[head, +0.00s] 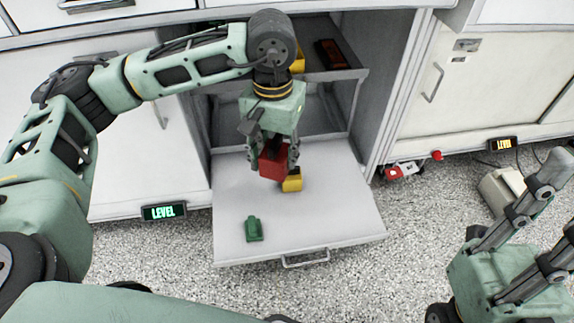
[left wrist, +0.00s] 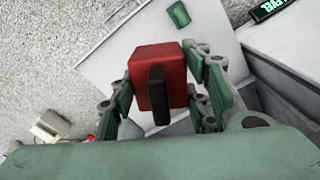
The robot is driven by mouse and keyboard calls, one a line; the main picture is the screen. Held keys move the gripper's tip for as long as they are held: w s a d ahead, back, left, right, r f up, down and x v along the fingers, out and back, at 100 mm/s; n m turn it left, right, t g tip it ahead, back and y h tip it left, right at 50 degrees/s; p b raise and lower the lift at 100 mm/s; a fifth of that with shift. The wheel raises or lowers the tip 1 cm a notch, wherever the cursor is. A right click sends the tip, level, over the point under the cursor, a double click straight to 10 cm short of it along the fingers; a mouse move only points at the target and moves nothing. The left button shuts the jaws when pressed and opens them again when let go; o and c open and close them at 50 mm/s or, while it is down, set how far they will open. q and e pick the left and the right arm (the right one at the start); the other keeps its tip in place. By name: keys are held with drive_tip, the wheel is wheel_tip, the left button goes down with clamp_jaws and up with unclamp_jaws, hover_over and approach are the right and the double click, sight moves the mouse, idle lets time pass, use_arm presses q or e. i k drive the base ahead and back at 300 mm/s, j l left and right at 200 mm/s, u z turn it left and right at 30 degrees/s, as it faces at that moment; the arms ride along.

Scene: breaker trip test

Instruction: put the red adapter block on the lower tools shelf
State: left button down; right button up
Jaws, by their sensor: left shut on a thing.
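The red adapter block (head: 272,165) is held in my left gripper (head: 275,150), which is shut on it. It hangs over the rear half of a pale pulled-out panel (head: 330,215) with a front handle. In the left wrist view the red block (left wrist: 150,65) sits between the fingers, with a black part on its near face. The open cabinet behind has an upper shelf (head: 353,74) and a lower space (head: 318,115), partly hidden by my arm; I cannot tell which is the lower tools shelf. My right gripper (head: 545,225) is open and empty at lower right.
A yellow block (head: 292,184) is on the panel close by the red block. A green block (head: 254,229) is nearer the front left. A dark orange-marked item (head: 331,54) and a yellow item (head: 299,62) are on the upper shelf. The panel's right side is clear.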

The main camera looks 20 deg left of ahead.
sight(332, 220)
drive_tip(key=z, duration=0.9)
drive_tip(key=k+j+z, duration=0.2)
drive_tip(key=z, duration=0.2)
drive_tip(key=k+j+z, duration=0.2)
drive_tip(key=z, duration=0.2)
drive_tip(key=k+j, duration=0.5)
drive_tip(key=i+j, duration=0.2)
